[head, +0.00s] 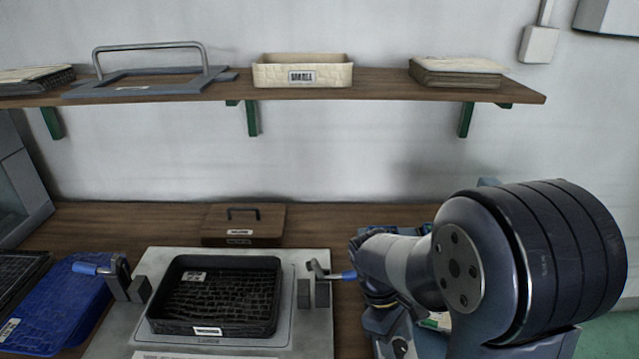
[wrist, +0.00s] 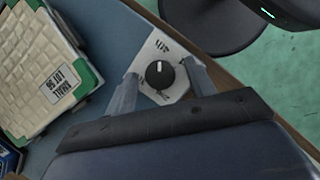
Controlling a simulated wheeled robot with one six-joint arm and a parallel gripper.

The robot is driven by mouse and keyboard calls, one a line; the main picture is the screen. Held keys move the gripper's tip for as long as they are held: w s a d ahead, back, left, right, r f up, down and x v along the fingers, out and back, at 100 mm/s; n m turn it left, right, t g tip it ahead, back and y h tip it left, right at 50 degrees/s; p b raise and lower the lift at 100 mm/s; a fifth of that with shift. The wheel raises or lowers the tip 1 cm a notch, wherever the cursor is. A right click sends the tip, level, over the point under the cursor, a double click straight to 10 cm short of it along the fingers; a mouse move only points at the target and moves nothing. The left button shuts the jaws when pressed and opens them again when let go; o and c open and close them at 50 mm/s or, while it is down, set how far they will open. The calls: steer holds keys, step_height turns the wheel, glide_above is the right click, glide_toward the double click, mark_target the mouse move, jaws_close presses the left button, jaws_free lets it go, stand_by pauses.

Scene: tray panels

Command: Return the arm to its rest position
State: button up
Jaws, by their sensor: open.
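My arm (head: 455,265) is bent low over the right side of the bench in the head view. In the wrist view my gripper (wrist: 161,72) is open, its two grey fingers apart. A black round knob (wrist: 160,76) on a white plate (wrist: 150,52) shows between the fingertips. I cannot tell how far below them it lies, and no contact is visible. In the head view the arm hides the bench under it, and the fingertips cannot be made out there.
A black tray (head: 218,329) sits in a grey fixture (head: 312,268) with blue-handled clamps. Blue panels (head: 62,300) lie left. A wooden box (head: 243,230) stands behind. The shelf (head: 390,88) above holds a cream tray (head: 320,72). A green-edged white panel (wrist: 40,60) lies beside my gripper.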

steer(key=n+t+b, duration=0.1)
steer(key=n, duration=0.2)
steer(key=shift+b, duration=0.3)
steer(key=shift+h, duration=0.3)
steer(key=shift+s, duration=0.1)
